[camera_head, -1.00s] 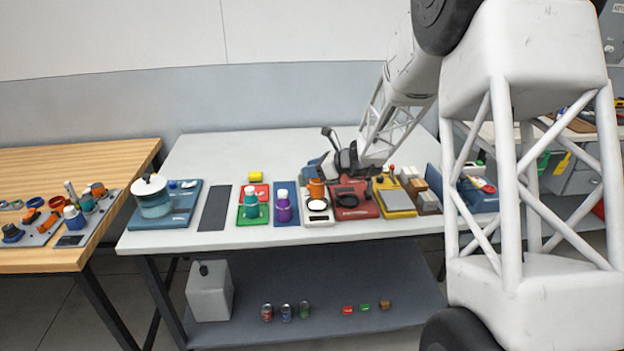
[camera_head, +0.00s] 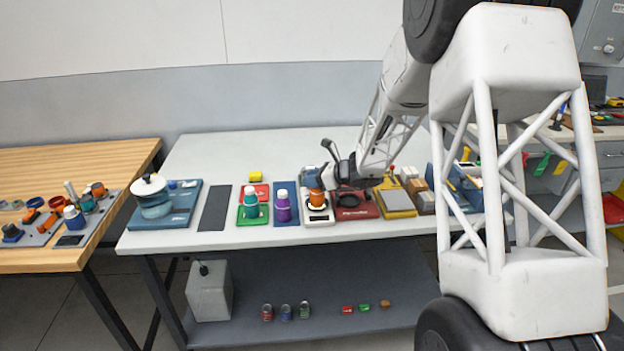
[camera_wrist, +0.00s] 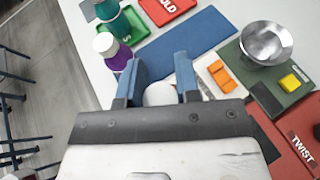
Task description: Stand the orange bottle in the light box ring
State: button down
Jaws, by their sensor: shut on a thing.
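The orange bottle (camera_head: 314,197) is held upright by my gripper (camera_head: 314,180), whose blue fingers are around its top. In the wrist view the fingers (camera_wrist: 162,82) are closed about a white rounded top (camera_wrist: 159,94); the bottle's body is hidden there. The light box (camera_head: 319,218) is a small white unit on the table. The bottle is over its dark ring (camera_head: 316,207) and covers part of it. I cannot tell whether the bottle's base touches the box or hangs just above it.
A purple bottle (camera_head: 283,206) on a blue mat and a teal bottle (camera_head: 251,203) on a green tray stand to the left. A red panel (camera_head: 355,211) and a yellow board (camera_head: 396,204) are to the right. A bare dark mat (camera_head: 215,208) lies further left.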

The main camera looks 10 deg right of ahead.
jog(key=shift+f, duration=0.25)
jog(key=c, duration=0.8)
grip_release()
jog(key=shift+r, duration=0.4)
jog(key=v, duration=1.2)
jog(key=shift+s+f, duration=0.1)
